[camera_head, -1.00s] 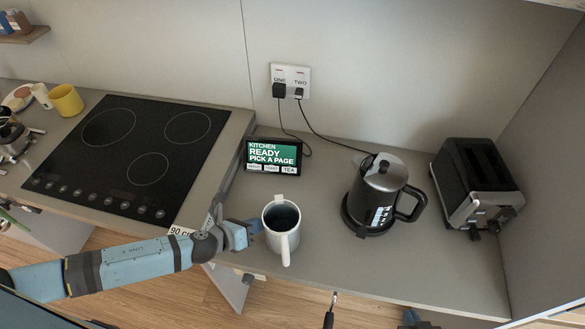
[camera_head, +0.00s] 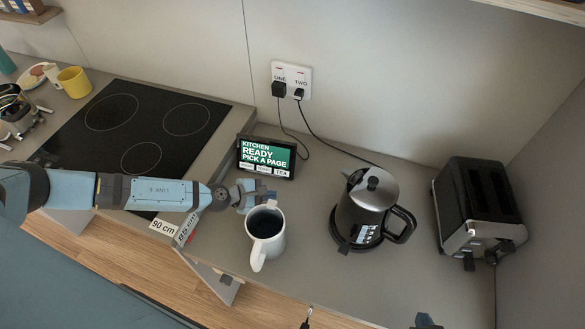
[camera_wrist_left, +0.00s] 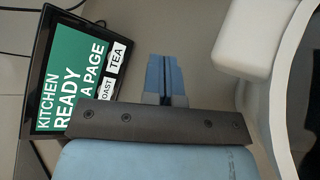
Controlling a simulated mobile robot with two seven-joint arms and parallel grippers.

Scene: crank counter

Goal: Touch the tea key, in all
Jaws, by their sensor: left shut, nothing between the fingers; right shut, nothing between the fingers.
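The tea key (camera_head: 281,173) is a small white key marked TEA at the lower right of a dark-framed screen (camera_head: 266,157). The screen's green page reads KITCHEN READY PICK A PAGE. In the left wrist view the tea key (camera_wrist_left: 118,57) shows to the left of my left gripper (camera_wrist_left: 163,62), clear of its fingers. In the head view my left gripper (camera_head: 262,190) is shut and empty, below the screen and close behind the white mug (camera_head: 267,232).
A kettle (camera_head: 367,207) and a black toaster (camera_head: 478,205) stand to the right. Cables run from the wall socket (camera_head: 291,80) behind the screen. A black hob (camera_head: 140,130) lies left. The mug holds dark liquid. Counter is clear between mug and kettle.

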